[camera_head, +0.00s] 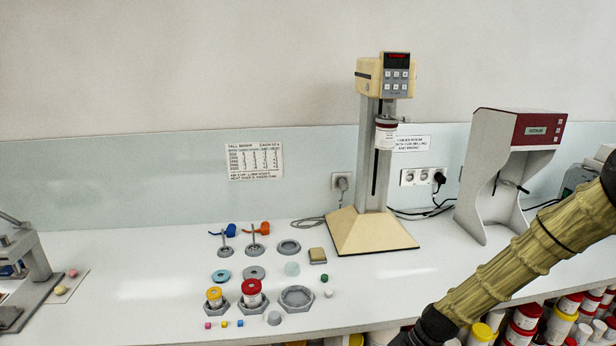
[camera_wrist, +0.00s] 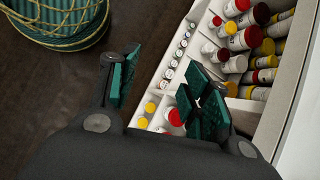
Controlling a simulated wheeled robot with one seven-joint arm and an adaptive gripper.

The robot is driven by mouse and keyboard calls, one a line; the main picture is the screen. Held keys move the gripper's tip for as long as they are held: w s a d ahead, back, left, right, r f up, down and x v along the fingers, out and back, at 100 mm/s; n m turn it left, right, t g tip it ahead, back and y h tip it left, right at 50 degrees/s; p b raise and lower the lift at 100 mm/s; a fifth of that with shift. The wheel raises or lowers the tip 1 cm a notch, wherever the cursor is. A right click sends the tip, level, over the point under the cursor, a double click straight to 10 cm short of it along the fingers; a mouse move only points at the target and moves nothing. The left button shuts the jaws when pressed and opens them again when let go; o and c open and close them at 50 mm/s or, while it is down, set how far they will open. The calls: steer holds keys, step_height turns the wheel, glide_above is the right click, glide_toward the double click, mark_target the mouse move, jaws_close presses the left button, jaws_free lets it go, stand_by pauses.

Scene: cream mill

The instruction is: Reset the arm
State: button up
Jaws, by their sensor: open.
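My arm (camera_head: 530,255) reaches in from the right edge of the head view and runs down to the bottom edge, where its end is cut off. My gripper (camera_wrist: 165,95) shows in the wrist view with its two green-padded fingers well apart. Nothing is between the fingers. Below it are the dark floor and an open drawer or shelf of jars. My gripper itself is out of the head view, below the front edge of the counter.
The white counter (camera_head: 150,285) holds a beige mixer stand (camera_head: 375,232), a grey and red machine (camera_head: 490,180) and several small jars and discs. Jars (camera_wrist: 265,75) fill the compartments in the wrist view. A green roped bin (camera_wrist: 60,25) stands on the floor.

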steer(key=s+d+f+n+h, duration=0.1)
steer(key=s+f+n+h, duration=0.35)
steer(key=s+f, duration=0.95)
steer(key=s+d+f+n+h+b, duration=0.1)
steer(key=s+n, duration=0.3)
steer(key=s, duration=0.4)
steer(key=s+d+f+n+t+h, duration=0.1)
steer(key=s+n, duration=0.3)
steer(key=s, duration=0.4)
steer(key=shift+s+d+f+b, duration=0.15)
steer(key=shift+d+f+b, duration=0.35)
steer(key=shift+d, duration=0.4)
